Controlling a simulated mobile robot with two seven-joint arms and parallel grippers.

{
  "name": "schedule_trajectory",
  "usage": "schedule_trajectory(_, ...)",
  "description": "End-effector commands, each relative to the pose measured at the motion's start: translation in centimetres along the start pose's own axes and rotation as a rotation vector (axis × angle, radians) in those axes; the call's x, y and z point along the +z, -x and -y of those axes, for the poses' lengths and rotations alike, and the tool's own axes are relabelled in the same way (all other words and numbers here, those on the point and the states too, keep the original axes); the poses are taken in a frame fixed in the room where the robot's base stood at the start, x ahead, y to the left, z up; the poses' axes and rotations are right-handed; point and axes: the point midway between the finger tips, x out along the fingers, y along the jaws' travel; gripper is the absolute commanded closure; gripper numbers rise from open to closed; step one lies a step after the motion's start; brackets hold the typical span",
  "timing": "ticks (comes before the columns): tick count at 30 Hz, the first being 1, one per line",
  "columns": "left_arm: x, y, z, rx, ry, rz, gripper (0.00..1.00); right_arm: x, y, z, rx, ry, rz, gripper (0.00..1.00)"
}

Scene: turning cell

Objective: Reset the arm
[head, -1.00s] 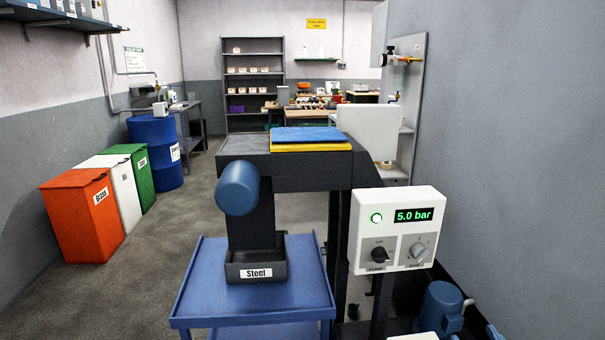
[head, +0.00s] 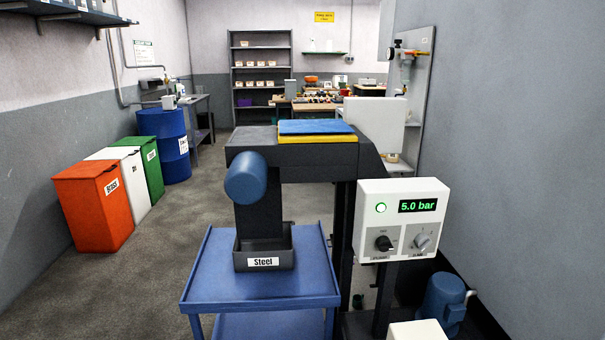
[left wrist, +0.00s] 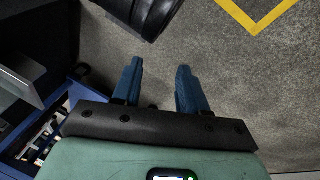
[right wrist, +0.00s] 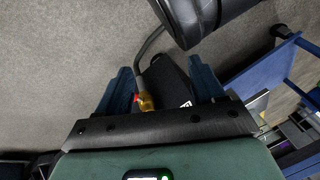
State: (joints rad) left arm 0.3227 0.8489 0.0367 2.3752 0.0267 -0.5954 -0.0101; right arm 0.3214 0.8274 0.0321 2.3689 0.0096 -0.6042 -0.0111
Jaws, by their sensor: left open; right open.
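My left gripper (left wrist: 158,68) shows in the left wrist view with its two blue fingers apart and nothing between them. Grey floor lies beyond the fingers. My right gripper (right wrist: 158,75) shows in the right wrist view, also open. A dark block with a brass fitting (right wrist: 146,102) and a grey hose appears in line with the gap between its fingers; I cannot tell how far off it is. Neither gripper shows in the head view.
A blue cart (head: 205,292) bears a black bin labelled Steel (head: 263,262). To its right are a white 5.0 bar panel (head: 400,245) and a blue motor (head: 442,300). Orange (head: 92,212), white and green bins stand left. The floor between (head: 190,220) is clear.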

Motion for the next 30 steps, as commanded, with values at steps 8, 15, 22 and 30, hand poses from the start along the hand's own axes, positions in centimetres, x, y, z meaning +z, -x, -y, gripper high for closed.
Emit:
schedule_trajectory(8, 3.9, 10.6, -2.8, 0.007, -0.012, 0.158, 0.57, 5.0, 10.5, 2.9, -0.002, -0.007, 0.198, 0.32)
schedule_trajectory(15, 6.4, 17.8, -5.0, 0.007, -0.023, 0.303, 0.57, 7.2, 17.7, 5.1, -0.004, 0.005, 0.341, 0.32)
schedule_trajectory(22, 7.1, 21.1, -6.1, 0.008, -0.029, 0.370, 0.57, 7.7, 21.0, 6.3, -0.006, 0.012, 0.407, 0.32)
schedule_trajectory(30, 7.4, 21.1, -6.0, 0.007, -0.029, 0.379, 0.57, 8.0, 21.0, 6.2, -0.005, 0.012, 0.416, 0.35)
